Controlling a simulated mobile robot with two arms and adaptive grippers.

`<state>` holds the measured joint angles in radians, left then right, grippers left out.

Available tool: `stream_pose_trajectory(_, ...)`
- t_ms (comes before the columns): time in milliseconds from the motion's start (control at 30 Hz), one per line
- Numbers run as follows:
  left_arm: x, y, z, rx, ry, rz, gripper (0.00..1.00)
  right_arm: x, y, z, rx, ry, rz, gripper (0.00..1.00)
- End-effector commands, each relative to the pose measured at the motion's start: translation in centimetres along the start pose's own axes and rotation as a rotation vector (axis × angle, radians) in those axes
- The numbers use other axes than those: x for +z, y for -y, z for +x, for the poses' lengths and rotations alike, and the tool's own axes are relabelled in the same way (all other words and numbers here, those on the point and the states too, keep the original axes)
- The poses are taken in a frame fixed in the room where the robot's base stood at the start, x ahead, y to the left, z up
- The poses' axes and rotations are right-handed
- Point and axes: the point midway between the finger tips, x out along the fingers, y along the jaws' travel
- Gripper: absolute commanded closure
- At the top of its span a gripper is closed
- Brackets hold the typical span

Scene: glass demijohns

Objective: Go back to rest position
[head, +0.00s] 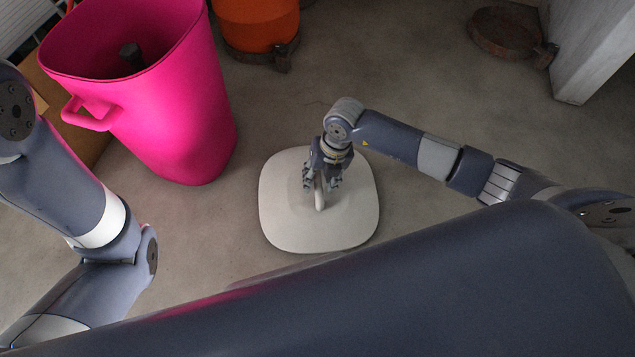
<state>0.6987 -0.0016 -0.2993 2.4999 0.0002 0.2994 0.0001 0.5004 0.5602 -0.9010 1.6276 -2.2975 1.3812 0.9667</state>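My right gripper (321,184) is above a pale, rounded-square lid-like plate (345,225) in the middle of the head view. A slim upright handle (319,198) rises from the middle of the plate. The two fingers look spread, one on either side of the handle, with gaps beside it. Contact between fingers and handle is hard to make out. My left arm is folded at the left edge, and its gripper is out of view.
A tall pink bin (185,110) with a side handle stands left of the plate, with a dark object (131,54) inside. An orange vessel (258,22) stands at the back. A rusty round pan (505,32) lies near a pale panel (590,45). The floor right of the bin is mostly clear.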

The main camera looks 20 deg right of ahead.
Motion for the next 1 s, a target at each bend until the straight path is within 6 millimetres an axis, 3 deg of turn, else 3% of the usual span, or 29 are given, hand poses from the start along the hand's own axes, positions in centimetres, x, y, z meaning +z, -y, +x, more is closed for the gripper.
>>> stream_pose_trajectory(200,0.0,0.0,0.0,0.002,-0.001,0.0,0.6,0.2,-0.1,-5.1,0.003,0.007,-0.001,0.6)
stream_pose_trajectory(400,0.0,-0.1,0.0,0.002,-0.002,0.0,0.6,0.2,-0.1,-8.0,0.003,0.006,0.0,0.6)
stream_pose_trajectory(767,0.0,0.0,0.1,0.002,0.0,0.0,0.6,-0.1,-0.3,-9.0,0.008,-0.002,-0.003,0.6)
stream_pose_trajectory(867,0.6,0.1,0.1,-0.003,0.015,-0.001,0.6,-1.6,-1.9,-9.4,0.059,-0.044,-0.028,0.6)
stream_pose_trajectory(1000,2.2,0.7,-0.2,-0.018,0.058,-0.007,0.6,-7.1,-7.2,-11.5,0.249,-0.19,-0.111,0.6)
